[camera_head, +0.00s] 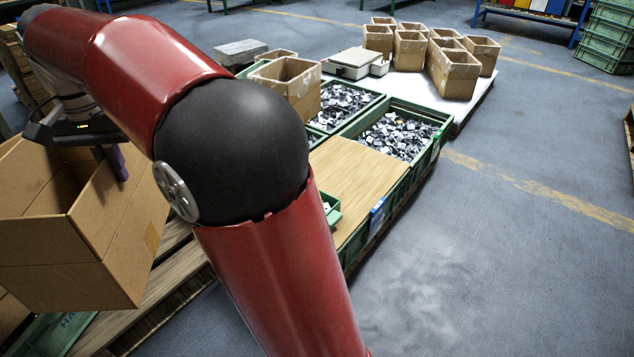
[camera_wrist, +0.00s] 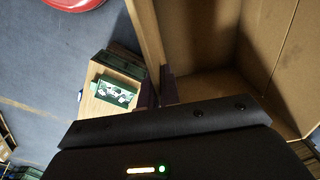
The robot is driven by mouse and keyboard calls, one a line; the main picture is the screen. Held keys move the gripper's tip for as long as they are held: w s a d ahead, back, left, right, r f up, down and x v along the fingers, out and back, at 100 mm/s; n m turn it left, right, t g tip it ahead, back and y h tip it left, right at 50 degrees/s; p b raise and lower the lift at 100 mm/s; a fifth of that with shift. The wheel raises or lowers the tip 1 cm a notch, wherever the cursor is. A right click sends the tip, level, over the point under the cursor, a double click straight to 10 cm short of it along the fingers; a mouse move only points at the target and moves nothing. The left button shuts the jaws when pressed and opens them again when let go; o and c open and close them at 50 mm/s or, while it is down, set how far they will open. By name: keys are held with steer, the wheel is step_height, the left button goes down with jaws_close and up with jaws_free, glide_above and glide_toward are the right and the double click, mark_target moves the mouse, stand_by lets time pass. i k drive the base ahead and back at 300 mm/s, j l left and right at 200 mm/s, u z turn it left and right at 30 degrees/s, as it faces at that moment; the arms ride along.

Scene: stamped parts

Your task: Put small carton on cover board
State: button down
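The small carton (camera_head: 110,245) is an open-topped brown cardboard box at the left of the head view, large because it is close. It also fills the upper right of the wrist view (camera_wrist: 285,60). My gripper (camera_head: 115,165) is at its rim, partly hidden by my arm. In the wrist view the dark purple fingers (camera_wrist: 160,92) are shut on one carton wall, one finger on each side. The carton looks held above wooden planks; its exact clearance is unclear. The cover board (camera_head: 365,178), a flat light-wood sheet, lies right of my arm, partly hidden by it.
A small green tray (camera_wrist: 116,91) with parts sits on the board, mostly hidden by my arm in the head view. Green crates of metal parts (camera_head: 395,135) stand behind the board. Another carton (camera_head: 288,82) and several more stand farther back.

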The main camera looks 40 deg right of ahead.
mark_target(349, 168)
steer(key=l+z, duration=0.35)
steer(key=z, duration=0.15)
steer(key=i+l+z, duration=0.2)
steer(key=z, duration=0.3)
steer(key=i+l+z, duration=0.2)
steer(key=l+z, duration=0.25)
steer(key=i+l, duration=0.25)
steer(key=i, duration=0.05)
